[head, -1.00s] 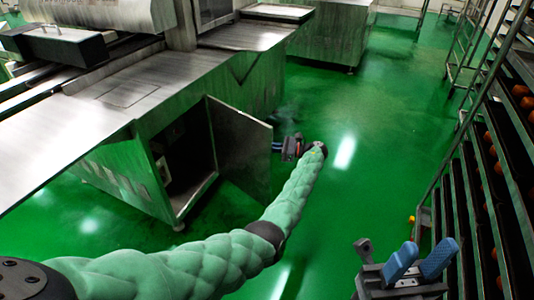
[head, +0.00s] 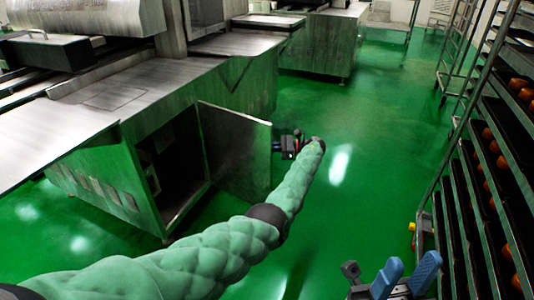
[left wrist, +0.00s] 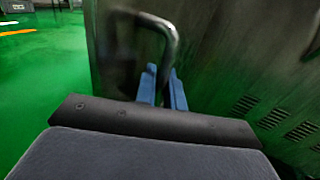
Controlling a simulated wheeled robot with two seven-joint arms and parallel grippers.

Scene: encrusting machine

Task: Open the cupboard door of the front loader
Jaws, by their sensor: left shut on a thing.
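The cupboard door (head: 235,155) of the front loader (head: 95,135) stands open, swung out from the dark cupboard opening (head: 175,170). My left arm reaches across the floor to the door's far outer edge. There my left gripper (head: 281,145) is partly hidden behind the door. In the left wrist view its blue fingers (left wrist: 164,88) are shut on the bent metal door handle (left wrist: 168,38). The outer face of the door also shows in the left wrist view (left wrist: 235,65). My right gripper (head: 406,275) is open and empty at the lower right, away from the machine.
A tall rack (head: 480,190) with several dark trays stands along the right side. Another metal machine (head: 318,45) stands at the back. The green floor (head: 375,130) between the front loader and the rack is clear.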

